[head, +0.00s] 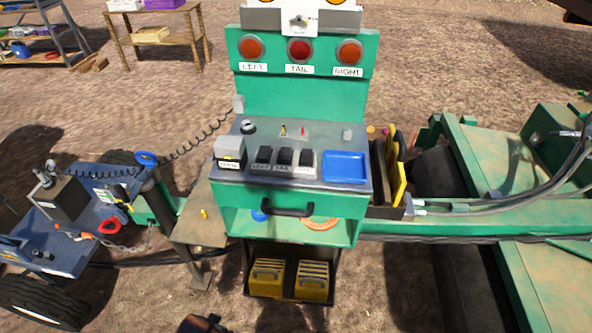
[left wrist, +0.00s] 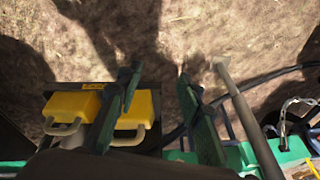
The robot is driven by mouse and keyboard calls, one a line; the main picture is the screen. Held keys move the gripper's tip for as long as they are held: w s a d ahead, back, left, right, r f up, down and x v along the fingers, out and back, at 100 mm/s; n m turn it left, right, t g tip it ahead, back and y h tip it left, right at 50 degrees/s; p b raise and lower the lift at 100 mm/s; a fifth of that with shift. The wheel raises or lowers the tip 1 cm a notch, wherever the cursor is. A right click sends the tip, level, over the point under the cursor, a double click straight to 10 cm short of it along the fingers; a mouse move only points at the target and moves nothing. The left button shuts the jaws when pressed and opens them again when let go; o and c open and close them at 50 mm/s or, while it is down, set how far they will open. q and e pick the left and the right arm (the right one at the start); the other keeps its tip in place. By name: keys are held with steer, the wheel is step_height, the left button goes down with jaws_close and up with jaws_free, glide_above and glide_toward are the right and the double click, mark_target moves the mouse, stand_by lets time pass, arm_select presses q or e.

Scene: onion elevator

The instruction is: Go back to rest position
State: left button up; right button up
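The green console (head: 300,195) stands in the middle of the head view, with switches and a blue tray (head: 345,167) on its top. My left gripper (left wrist: 159,76) shows in the left wrist view as two green fingers spread apart, with bare ground between them and nothing held. In the head view these yellow boxes (head: 267,277) sit in the lower shelf of the console. A dark piece at the bottom edge of the head view is cut off. My right gripper is in neither view.
A blue cart (head: 75,225) with a hitch chain stands at left. Green machinery with cables (head: 500,190) extends at right. A wooden table (head: 155,12) and a shelf stand at the back left. Bare dirt lies in front of the console.

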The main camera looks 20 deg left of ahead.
arm_select(q)
steer(key=s+d+f+g, duration=0.1)
steer(key=s+f, duration=0.1)
steer(key=f, duration=1.1)
steer(key=s+f, duration=0.3)
steer(key=f, duration=1)
steer(key=s+f+m+g, duration=0.1)
steer(key=s+f, duration=1.5)
steer(key=s, duration=0.3)
steer(key=shift+h, duration=0.3)
steer(key=shift+w+d+f, duration=0.1)
steer(key=shift+c, duration=0.3)
